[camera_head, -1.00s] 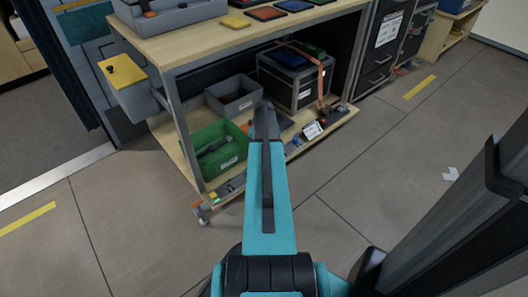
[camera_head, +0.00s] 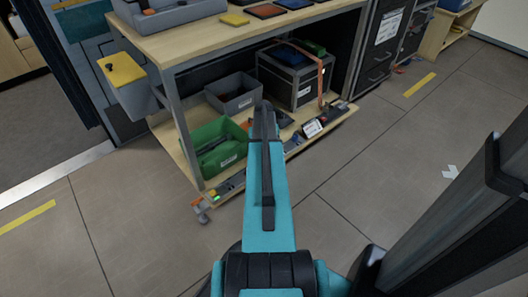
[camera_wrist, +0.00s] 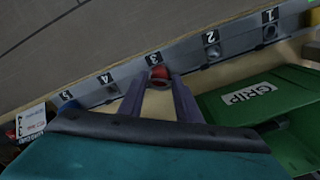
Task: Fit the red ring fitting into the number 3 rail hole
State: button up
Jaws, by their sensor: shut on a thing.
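The red ring fitting (camera_wrist: 158,73) is between my gripper's two purple-grey fingertips in the wrist view. My gripper (camera_wrist: 155,84) is shut on it. The fitting lies at the grey rail (camera_wrist: 187,62), directly below the number 3 label (camera_wrist: 154,58), where the number 3 hole would be. The fitting and fingertips cover that hole. Whether the fitting is seated in it or just in front of it, I cannot tell. In the head view my arm hides the gripper and the fitting; the rail runs along the lower shelf's front edge.
The open number 2 hole (camera_wrist: 213,52) and number 1 hole (camera_wrist: 269,32) are beside it. A green bin marked GRIP (camera_wrist: 225,105) stands close right of my gripper; it also shows in the head view (camera_head: 228,160). A grey bin (camera_head: 239,104) and black case (camera_head: 300,95) share the shelf.

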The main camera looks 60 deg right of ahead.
jog(key=o, duration=1.2)
jog(key=shift+o, duration=0.2)
jog(key=shift+r, duration=0.15)
notch_tip(320, 180, up, 14)
jog(key=p, duration=0.4)
jog(key=shift+f, duration=0.2)
